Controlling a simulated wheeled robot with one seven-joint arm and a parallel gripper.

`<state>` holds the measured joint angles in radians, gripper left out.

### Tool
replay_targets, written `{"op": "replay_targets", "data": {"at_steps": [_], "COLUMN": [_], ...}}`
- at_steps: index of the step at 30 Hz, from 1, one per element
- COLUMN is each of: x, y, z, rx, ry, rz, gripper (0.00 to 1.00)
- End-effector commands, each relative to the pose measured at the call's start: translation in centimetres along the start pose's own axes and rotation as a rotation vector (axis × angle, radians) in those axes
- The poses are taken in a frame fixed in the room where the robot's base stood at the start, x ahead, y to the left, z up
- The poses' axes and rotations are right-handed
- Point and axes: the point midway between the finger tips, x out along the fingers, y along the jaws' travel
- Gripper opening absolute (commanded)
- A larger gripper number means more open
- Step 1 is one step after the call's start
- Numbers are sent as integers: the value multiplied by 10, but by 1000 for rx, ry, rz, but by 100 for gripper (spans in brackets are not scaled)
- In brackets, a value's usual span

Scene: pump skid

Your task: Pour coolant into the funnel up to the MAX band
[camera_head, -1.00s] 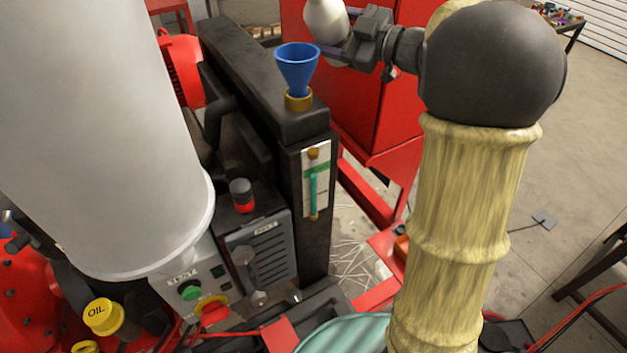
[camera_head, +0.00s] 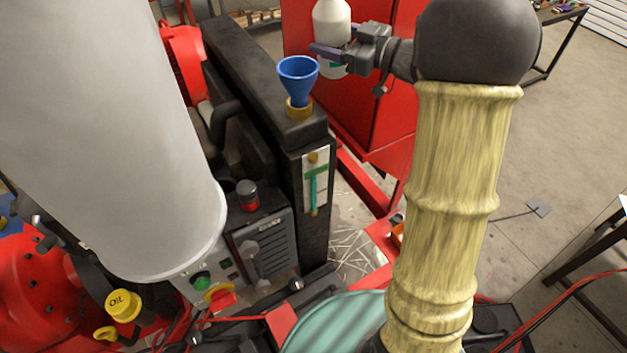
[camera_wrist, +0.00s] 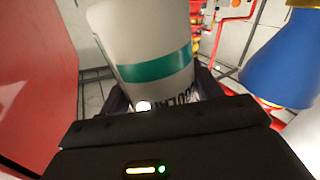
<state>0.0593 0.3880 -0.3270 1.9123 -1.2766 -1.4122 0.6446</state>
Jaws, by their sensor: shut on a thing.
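The white coolant bottle (camera_head: 332,22) has a teal band and stands roughly upright beside and above the funnel, to its right. In the wrist view the bottle (camera_wrist: 145,28) fills the space between the fingers; its top is cut off. My gripper (camera_head: 328,56) is shut on the bottle. The blue funnel (camera_head: 298,82) sits in a brass neck on top of the black tank (camera_head: 285,125); it also shows in the wrist view (camera_wrist: 282,70). The sight gauge (camera_head: 314,182) on the tank front shows a teal column rising to about the green band. No stream is visible.
A red cabinet (camera_head: 385,110) stands behind the bottle. A grey control box (camera_head: 265,245) with buttons is left of the tank. A large pale grey cylinder (camera_head: 110,140) covers the left. A yellow oil cap (camera_head: 122,305) is at lower left.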

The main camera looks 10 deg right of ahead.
Motion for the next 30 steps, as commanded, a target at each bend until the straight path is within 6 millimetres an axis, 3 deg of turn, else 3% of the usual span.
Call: {"op": "replay_targets", "data": {"at_steps": [8, 21, 30], "x": [0, 0, 0], "y": [0, -8, -9], "z": [-1, -1, 1], "rx": [6, 206, 207], "ry": [2, 2, 2], "rz": [0, -1, -1], "gripper": [35, 35, 35]}}
